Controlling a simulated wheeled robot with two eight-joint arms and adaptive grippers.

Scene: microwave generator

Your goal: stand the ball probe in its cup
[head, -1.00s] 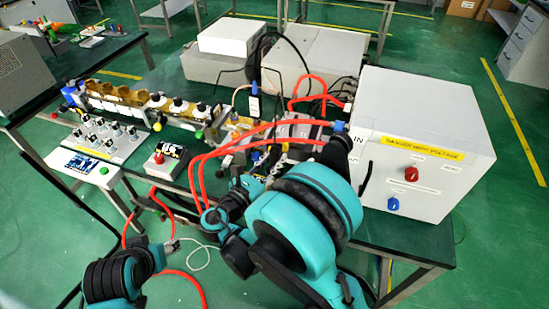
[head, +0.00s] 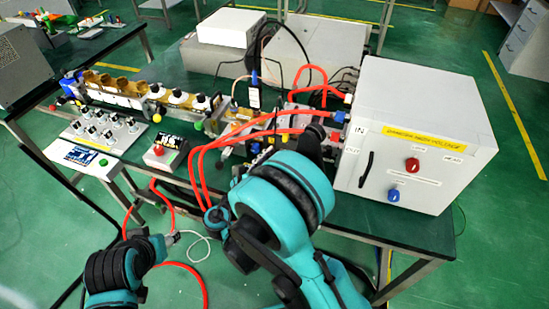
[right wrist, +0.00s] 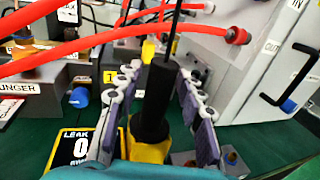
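A black rod-like handle (right wrist: 156,95), which looks like the ball probe, stands nearly upright between the fingers of my right gripper (right wrist: 160,85) in the right wrist view. A thin dark stem or cable rises from its top. A yellow piece (right wrist: 150,150) is at its lower end; I cannot tell whether this is part of the probe or a cup. The fingers look spread, with gaps beside the handle. No ball shows. In the head view my right arm hides this spot. My left gripper (head: 168,243) is low at the left, away from the bench; its fingers are unclear.
A leak meter (right wrist: 82,150) is left of the handle. A metal block (right wrist: 205,160) is close right. Red hoses (head: 240,138) arch over this area. A white high-voltage box (head: 415,135) stands right. A control panel (head: 85,160) is at left.

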